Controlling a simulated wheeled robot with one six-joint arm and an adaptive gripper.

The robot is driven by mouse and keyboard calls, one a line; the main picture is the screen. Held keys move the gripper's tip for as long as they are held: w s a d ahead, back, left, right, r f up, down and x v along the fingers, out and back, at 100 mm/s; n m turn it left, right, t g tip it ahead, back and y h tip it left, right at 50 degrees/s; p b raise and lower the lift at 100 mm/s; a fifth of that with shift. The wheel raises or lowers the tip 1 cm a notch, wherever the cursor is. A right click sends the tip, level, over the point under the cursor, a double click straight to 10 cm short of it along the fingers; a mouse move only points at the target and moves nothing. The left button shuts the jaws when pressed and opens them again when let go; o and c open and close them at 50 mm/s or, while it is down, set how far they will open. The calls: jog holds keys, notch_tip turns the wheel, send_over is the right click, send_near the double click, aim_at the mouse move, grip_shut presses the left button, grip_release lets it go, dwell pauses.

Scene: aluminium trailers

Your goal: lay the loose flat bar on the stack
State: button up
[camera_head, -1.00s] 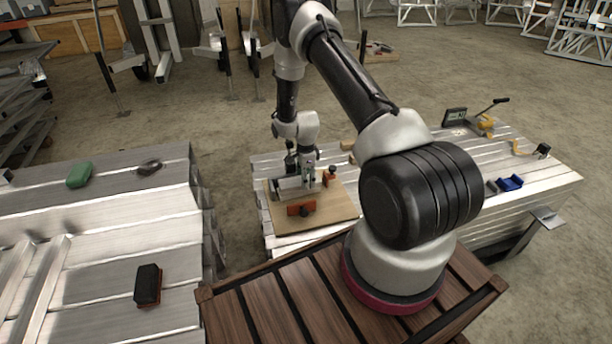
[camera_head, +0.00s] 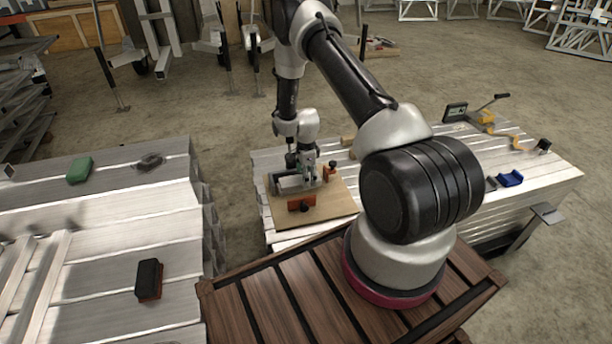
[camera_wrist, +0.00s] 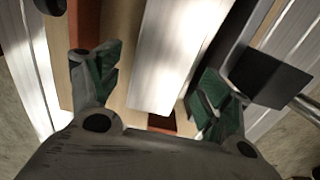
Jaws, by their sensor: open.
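A pale flat bar (camera_wrist: 178,55) runs lengthwise between my two fingers in the wrist view, apparently over the wooden board. My gripper (camera_wrist: 152,90) is open, with a green-padded finger on each side of the bar and a gap showing at the left. In the head view my gripper (camera_head: 304,172) is low over the wooden board (camera_head: 325,208), where metal pieces lie between orange blocks (camera_head: 301,204). I cannot tell which metal piece there is the stack. Finger contact with the bar is not clear.
A dark angled plate (camera_wrist: 268,78) stands close to the right finger. The left metal table (camera_head: 110,235) holds a green block (camera_head: 79,170), a dark brush (camera_head: 149,279) and long strips. A blue block (camera_head: 510,178) and yellow tool (camera_head: 483,117) lie on the right bench.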

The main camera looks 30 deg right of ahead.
jog(key=shift+r, duration=0.1)
notch_tip(320, 180, up, 12)
dwell(0.5)
dwell(0.4)
